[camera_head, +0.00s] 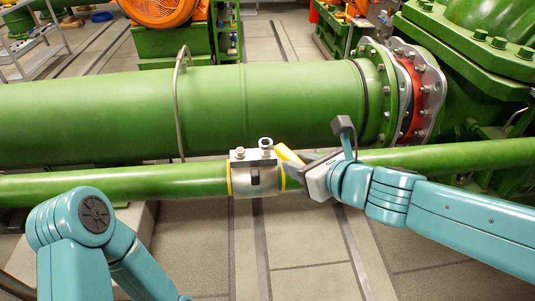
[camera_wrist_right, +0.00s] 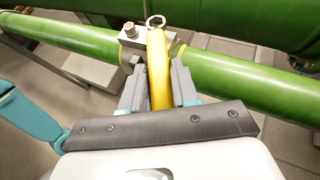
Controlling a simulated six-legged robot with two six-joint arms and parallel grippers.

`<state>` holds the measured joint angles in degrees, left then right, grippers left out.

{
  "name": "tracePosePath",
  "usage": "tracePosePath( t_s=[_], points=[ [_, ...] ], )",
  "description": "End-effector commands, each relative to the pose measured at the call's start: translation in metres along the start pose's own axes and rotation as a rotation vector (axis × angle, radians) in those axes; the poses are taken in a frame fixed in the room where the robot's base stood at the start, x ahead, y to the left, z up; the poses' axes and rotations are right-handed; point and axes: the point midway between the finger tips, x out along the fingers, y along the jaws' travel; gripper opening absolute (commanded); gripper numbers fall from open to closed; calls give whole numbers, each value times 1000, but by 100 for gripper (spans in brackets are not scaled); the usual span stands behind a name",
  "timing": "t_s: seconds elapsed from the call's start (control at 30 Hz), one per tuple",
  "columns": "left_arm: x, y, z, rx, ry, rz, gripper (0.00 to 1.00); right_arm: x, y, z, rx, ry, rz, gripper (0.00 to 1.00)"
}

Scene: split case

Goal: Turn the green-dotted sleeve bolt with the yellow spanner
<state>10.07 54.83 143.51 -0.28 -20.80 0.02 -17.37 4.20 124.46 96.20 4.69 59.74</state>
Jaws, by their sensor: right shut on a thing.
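The yellow spanner (camera_head: 288,154) is held in my right gripper (camera_head: 304,165), which is shut on its handle. In the right wrist view the yellow handle (camera_wrist_right: 159,75) runs up between the fingers (camera_wrist_right: 158,90) to a pale ring end (camera_wrist_right: 155,21). A metal sleeve (camera_head: 254,181) with yellow edges sits around the thin green pipe. Its top block carries a left bolt (camera_head: 239,153) and a right bolt (camera_head: 266,146). The spanner's ring end is at the right bolt; I cannot tell whether it is seated around it. No green dot can be made out. My left gripper is out of view.
The thin green pipe (camera_head: 130,185) crosses the scene in front of a thick green pipe (camera_head: 270,105). A flange with a red ring (camera_head: 424,90) stands at the right. My left arm is bent at the lower left. Tiled floor (camera_head: 305,255) lies clear below the sleeve.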

Motion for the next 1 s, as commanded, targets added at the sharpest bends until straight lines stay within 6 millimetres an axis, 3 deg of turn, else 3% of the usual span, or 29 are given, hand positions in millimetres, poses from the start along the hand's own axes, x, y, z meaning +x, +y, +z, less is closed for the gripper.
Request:
tracePosePath(
  t_s=[1.0],
  points=[
    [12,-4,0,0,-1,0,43,4,0,-11,3,3,2,0]
  ],
)
